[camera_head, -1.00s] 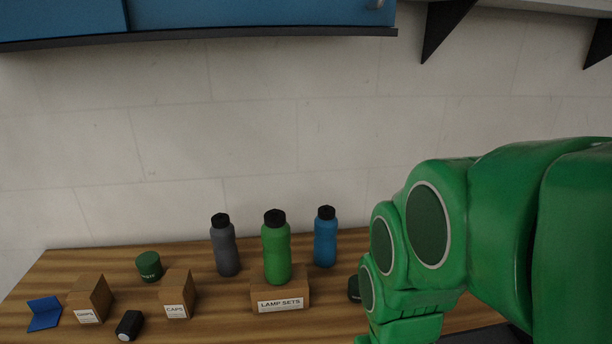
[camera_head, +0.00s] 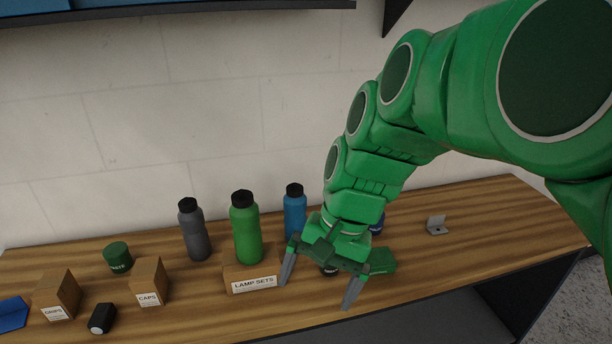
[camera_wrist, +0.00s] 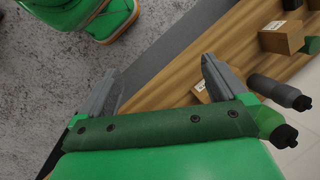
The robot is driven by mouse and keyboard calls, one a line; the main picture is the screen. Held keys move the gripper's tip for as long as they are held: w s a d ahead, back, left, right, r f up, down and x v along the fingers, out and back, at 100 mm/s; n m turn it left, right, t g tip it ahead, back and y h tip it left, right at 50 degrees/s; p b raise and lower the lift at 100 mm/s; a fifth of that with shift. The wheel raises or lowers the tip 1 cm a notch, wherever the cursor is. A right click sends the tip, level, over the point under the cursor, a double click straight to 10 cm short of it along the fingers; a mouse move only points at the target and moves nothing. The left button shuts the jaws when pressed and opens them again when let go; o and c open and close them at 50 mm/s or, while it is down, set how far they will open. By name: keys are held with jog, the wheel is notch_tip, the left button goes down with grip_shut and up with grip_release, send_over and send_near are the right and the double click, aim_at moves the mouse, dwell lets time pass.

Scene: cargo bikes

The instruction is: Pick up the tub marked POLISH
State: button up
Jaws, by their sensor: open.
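A green tub (camera_head: 117,258) stands at the left of the wooden bench, behind two boxes; its label is too small to read. A dark blue round thing (camera_head: 377,225) shows in part behind my wrist. I cannot tell which is marked POLISH. My gripper (camera_head: 316,294) is open and empty, pointing down over the bench front, right of the LAMP SETS box. In the wrist view my gripper (camera_wrist: 160,68) has its fingers spread with nothing between them.
The LAMP SETS box (camera_head: 252,284) has a green bottle (camera_head: 246,230) by it, with grey (camera_head: 194,232) and blue (camera_head: 295,213) bottles alongside. CAPS (camera_head: 149,284) and GRIPS (camera_head: 57,295) boxes stand left. A grey bracket (camera_head: 436,225) lies right; the bench's right end is mostly clear.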

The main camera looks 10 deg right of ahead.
jog(key=w+d+m+t+y, duration=0.25)
jog(key=w+m, duration=0.25)
jog(key=w, duration=0.5)
jog(key=m+t, duration=0.9)
jog(key=m, duration=1)
send_over(383, 218)
jog(key=s+d, duration=0.2)
jog(key=f, duration=0.1)
jog(key=shift+n+g+y, duration=0.25)
jog(key=shift+n+y, duration=0.05)
jog(key=shift+y, duration=0.05)
jog(key=f, duration=1.5)
jog(key=shift+w+a+f, duration=0.1)
jog(key=shift+a+f, duration=0.2)
jog(key=shift+f, duration=0.1)
jog(key=shift+w+a+f, duration=0.1)
jog(key=shift+w+f, duration=0.05)
jog(key=shift+f, duration=0.35)
jog(key=shift+x, duration=3.7)
jog(key=shift+r, duration=0.1)
jog(key=c, duration=1.2)
jog(key=shift+r, duration=0.1)
